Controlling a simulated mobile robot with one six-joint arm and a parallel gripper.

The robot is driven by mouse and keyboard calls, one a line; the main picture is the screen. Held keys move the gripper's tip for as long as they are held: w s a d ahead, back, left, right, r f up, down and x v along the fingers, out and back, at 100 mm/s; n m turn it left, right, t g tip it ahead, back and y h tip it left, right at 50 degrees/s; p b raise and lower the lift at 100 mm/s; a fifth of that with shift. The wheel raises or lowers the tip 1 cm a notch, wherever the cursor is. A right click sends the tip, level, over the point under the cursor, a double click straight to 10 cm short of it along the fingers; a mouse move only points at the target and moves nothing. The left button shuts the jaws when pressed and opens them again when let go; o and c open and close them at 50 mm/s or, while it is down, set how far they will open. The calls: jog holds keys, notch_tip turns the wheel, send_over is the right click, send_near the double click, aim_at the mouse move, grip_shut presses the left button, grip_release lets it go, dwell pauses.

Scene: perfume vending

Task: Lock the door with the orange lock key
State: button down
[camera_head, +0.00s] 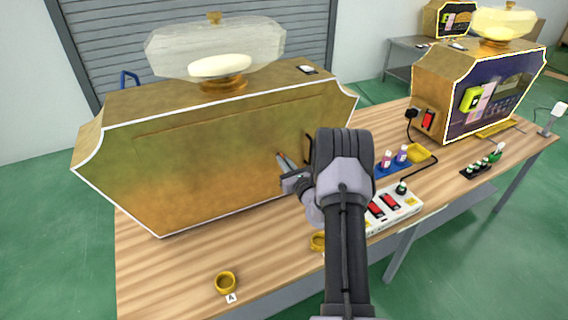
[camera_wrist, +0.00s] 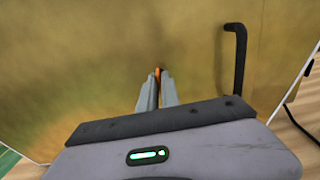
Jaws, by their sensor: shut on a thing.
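The gold machine (camera_head: 210,165) with white edging stands on the wooden table, and its flat door panel (camera_wrist: 90,60) fills most of the wrist view. A black door handle (camera_wrist: 238,60) is on the panel, to the right of my gripper. My gripper (camera_wrist: 158,80) is shut on the small orange lock key (camera_wrist: 157,72) and points at the door face. The key shows only as a thin orange piece between the fingertips. Whether its tip sits in a lock is hidden. In the head view my gripper (camera_head: 282,158) is at the right part of the panel, partly covered by my arm.
A yellow ring (camera_head: 225,283) with an "A" tag lies at the table front, with another yellow ring (camera_head: 318,241) nearer my arm. A white power strip (camera_head: 395,208), small bottles on a blue tray (camera_head: 390,170) and a second machine (camera_head: 480,90) are to the right.

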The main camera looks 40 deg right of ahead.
dwell(0.4)
jog(key=c, duration=1.6)
grip_release()
jog(key=shift+s, duration=0.1)
jog(key=p+v, duration=0.2)
jog(key=v, duration=1.5)
jog(key=shift+s, duration=0.1)
